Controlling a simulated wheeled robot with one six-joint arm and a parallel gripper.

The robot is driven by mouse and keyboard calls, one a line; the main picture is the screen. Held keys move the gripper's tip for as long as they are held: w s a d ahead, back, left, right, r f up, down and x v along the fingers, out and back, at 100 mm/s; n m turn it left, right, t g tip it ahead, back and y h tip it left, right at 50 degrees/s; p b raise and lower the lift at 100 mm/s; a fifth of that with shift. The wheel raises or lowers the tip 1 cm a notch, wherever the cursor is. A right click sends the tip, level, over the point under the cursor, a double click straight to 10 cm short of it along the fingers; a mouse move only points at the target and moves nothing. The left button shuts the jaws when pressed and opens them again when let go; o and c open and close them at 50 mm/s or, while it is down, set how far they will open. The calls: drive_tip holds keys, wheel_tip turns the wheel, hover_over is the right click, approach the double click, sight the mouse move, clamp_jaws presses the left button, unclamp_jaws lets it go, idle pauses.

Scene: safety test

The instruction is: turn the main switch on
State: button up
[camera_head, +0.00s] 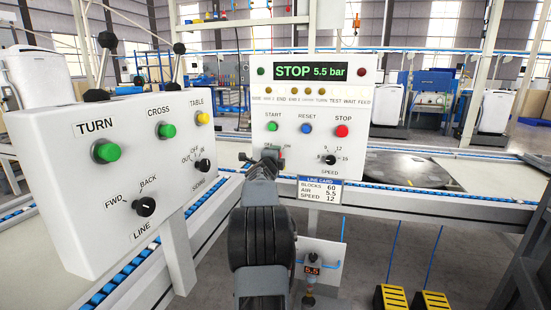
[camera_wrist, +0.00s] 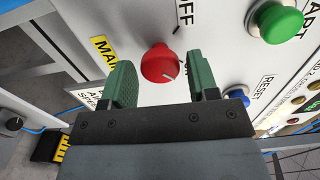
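The main switch is a red rotary knob (camera_wrist: 160,58) on the white panel in the wrist view. A yellow label (camera_wrist: 103,46) beginning "MAI" is to its left. An "OFF" mark shows above it, and another mark beside the right finger is mostly covered. A small white line shows on the knob's lower right; its exact setting is unclear. My gripper (camera_wrist: 163,72) is open, with one green finger on either side of the knob. I cannot tell whether they touch it. In the head view, my gripper (camera_head: 268,157) covers most of the switch.
The green START button (camera_head: 272,126), blue RESET button (camera_head: 306,128) and red STOP button (camera_head: 342,131) are above and right of the switch. A SPEED knob (camera_head: 330,160) is to its right. A second panel (camera_head: 72,190) stands at left. The display (camera_head: 314,72) reads "STOP 5.5 bar".

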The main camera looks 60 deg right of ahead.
drive_tip(key=shift+o, duration=0.9)
drive_tip(key=p+v, duration=0.1)
drive_tip(key=v, duration=1.2)
drive_tip(key=shift+a, duration=0.4)
drive_tip(key=shift+s, duration=0.1)
